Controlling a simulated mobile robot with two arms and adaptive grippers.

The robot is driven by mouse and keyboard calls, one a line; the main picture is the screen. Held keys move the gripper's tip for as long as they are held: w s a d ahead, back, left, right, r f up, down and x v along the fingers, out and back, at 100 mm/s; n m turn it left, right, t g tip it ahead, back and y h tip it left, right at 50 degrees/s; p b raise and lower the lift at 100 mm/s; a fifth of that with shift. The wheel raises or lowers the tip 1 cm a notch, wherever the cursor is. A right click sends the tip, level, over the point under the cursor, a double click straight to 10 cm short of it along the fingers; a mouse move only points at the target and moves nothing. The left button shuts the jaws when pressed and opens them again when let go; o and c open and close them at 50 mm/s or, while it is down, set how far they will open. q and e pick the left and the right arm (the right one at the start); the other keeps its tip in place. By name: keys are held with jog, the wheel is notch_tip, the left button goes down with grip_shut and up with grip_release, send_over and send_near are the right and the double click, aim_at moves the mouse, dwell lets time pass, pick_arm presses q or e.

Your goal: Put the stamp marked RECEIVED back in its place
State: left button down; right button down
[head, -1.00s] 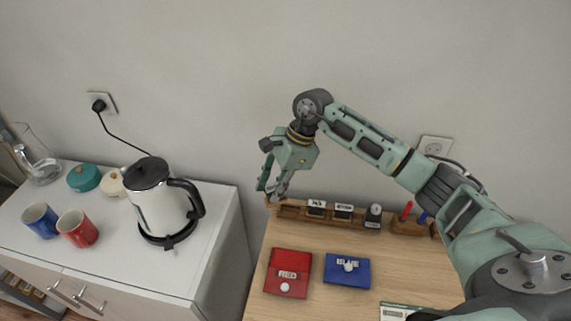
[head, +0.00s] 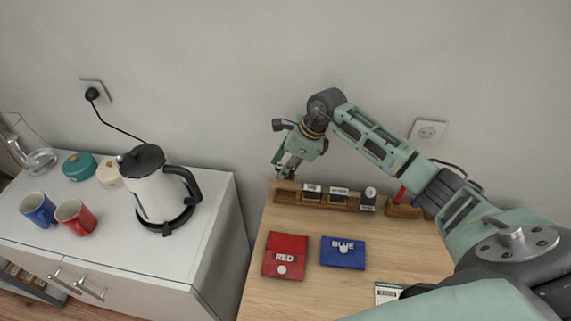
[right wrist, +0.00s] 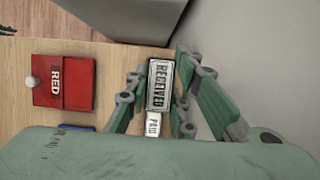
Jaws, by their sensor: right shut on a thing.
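My right gripper (head: 286,172) is over the left end of a wooden stamp rack (head: 276,199) at the back of the desk. It is shut on the RECEIVED stamp (right wrist: 160,84), whose label faces up between the fingers in the right wrist view. The PAID stamp (right wrist: 153,126) shows right beside it there. In the head view the held stamp is hidden by the fingers, and I cannot tell whether it touches the rack. Other stamps stand in the rack: one (head: 312,190), another (head: 339,194) and a dark one (head: 368,196). My left gripper is not in view.
A wooden holder (head: 403,208) stands right of the rack. A kettle (head: 158,190) and mugs stand on a white cabinet to the left.

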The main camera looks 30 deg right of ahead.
jog(key=shift+f+b, duration=0.55)
jog(key=shift+f, duration=0.6)
jog(key=shift+r, duration=0.1)
jog(key=shift+f+b, duration=2.65)
jog(key=shift+f, duration=0.25)
jog(key=c, duration=1.7)
grip_release()
